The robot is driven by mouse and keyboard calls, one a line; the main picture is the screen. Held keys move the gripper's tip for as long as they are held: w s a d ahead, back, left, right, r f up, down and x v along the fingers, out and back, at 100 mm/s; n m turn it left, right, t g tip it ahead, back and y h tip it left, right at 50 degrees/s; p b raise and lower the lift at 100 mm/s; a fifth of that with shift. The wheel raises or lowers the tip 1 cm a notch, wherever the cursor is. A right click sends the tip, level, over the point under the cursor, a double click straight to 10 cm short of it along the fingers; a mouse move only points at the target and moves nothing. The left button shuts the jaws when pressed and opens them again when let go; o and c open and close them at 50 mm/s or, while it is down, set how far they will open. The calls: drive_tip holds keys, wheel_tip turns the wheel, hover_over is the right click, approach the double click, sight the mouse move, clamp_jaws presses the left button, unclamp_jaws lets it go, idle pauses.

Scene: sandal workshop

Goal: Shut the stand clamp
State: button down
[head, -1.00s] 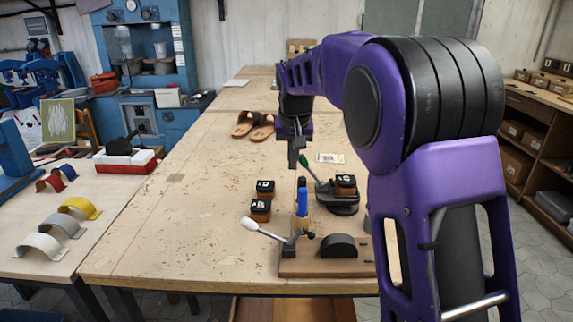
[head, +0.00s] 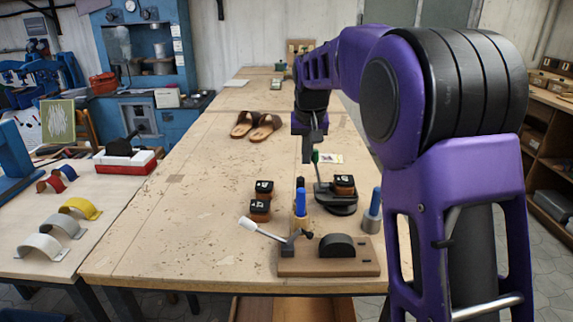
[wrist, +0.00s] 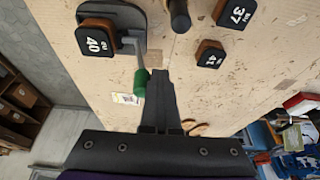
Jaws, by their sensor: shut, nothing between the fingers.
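My gripper (head: 307,158) is shut and empty, just left of the green handle. In the wrist view the fingertips (wrist: 160,76) are right beside the green handle (wrist: 141,82); I cannot tell whether they touch.
A wooden board (head: 330,262) at the front holds a black half-round form (head: 337,246) and a white-handled lever (head: 262,229). Two dark blocks (head: 262,207) and two blue-handled tools (head: 300,203) stand nearby. Brown sandals (head: 255,128) lie farther back. The bench's left side is clear.

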drive_tip(key=shift+s+d+f+g, duration=0.15)
drive_tip(key=shift+d+f, duration=0.15)
drive_tip(key=shift+f, duration=0.4)
drive_tip(key=shift+s+d+f+g, duration=0.15)
drive_tip(key=shift+d+f, duration=0.15)
drive_tip(key=shift+f, duration=0.4)
wheel_tip(320, 180, up, 8)
drive_tip(key=a+p, duration=0.2)
drive_tip(key=p, duration=0.2)
drive_tip(key=shift+w+p, duration=0.4)
